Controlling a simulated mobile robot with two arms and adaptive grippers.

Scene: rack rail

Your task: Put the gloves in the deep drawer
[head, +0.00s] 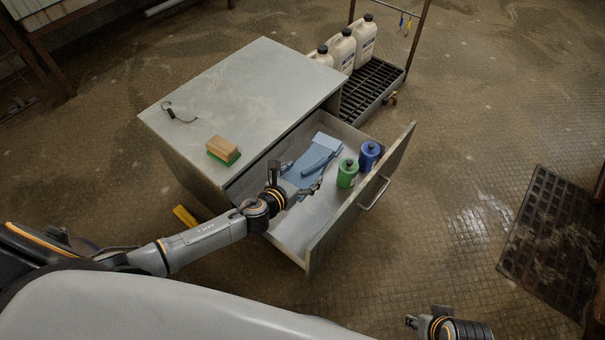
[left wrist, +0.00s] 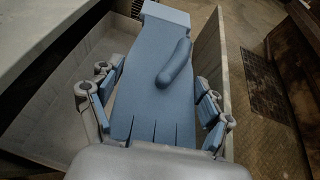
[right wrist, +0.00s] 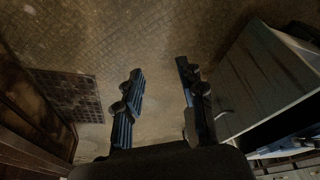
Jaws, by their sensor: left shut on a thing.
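The blue gloves (head: 318,158) show in the head view within the outline of the open drawer (head: 283,230), with the cuff toward the back. In the left wrist view the gloves (left wrist: 150,80) lie flat between my fingers, with the thumb across the palm; only one glove shape is distinct. My left gripper (head: 298,183) is shut on the gloves, a finger at each side (left wrist: 158,98). I cannot tell whether they touch the drawer floor. My right gripper (right wrist: 159,75) is open and empty, away from the drawer over the floor; it also shows at the bottom of the head view (head: 412,321).
A green bottle (head: 347,173) and a blue bottle (head: 369,156) stand in the drawer, right of the gloves. A brush (head: 223,150) and a dark wire-like item (head: 177,113) lie on the cabinet top (head: 255,85). White jugs (head: 342,52) stand on a rack behind.

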